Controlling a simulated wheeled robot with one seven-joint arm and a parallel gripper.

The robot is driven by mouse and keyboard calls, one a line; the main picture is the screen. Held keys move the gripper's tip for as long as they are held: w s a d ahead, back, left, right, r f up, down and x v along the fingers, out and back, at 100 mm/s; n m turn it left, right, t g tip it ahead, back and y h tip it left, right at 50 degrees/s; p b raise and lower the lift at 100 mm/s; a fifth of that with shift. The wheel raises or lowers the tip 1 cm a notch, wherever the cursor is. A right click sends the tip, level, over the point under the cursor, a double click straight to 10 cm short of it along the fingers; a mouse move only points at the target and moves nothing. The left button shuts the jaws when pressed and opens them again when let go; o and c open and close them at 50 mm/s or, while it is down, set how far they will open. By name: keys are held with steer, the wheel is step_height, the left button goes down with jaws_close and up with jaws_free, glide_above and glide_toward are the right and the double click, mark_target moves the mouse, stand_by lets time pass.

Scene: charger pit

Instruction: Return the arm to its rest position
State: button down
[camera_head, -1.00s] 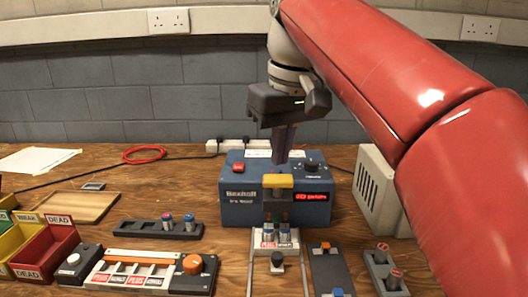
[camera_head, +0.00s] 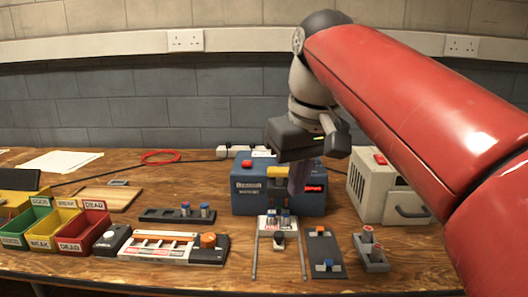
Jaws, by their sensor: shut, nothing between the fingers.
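My gripper (camera_head: 297,192) hangs from the red arm, with its dark body (camera_head: 295,138) in front of the blue charger box (camera_head: 262,199). Its fingers point down, are shut and hold nothing. They cover part of the charger's front, beside the yellow block (camera_head: 279,171). The charger has a red button on top and a lit red display. The fingers look apart from the cells.
A beige box (camera_head: 371,187) with a red switch stands right of the charger. A dark holder (camera_head: 160,216) with two cells and a tester (camera_head: 160,246) lie left. Green, yellow and red bins (camera_head: 85,231) stand far left. Two small fixtures (camera_head: 325,250) sit front right. Table behind the holder is mostly clear.

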steer(key=s+d+f+m+t, duration=0.1)
steer(key=s+d+f, duration=0.2)
steer(key=f, duration=0.5)
steer(key=s+d+f+m+t, duration=0.1)
steer(key=s+d+f+m, duration=0.1)
steer(key=s+f, duration=0.3)
steer(key=s+d+f+m+t+h, duration=0.1)
steer(key=s+d+f, duration=0.3)
steer(key=f, duration=0.6)
steer(key=shift+s+d+f+m, duration=0.3)
steer(key=shift+d+m, duration=0.2)
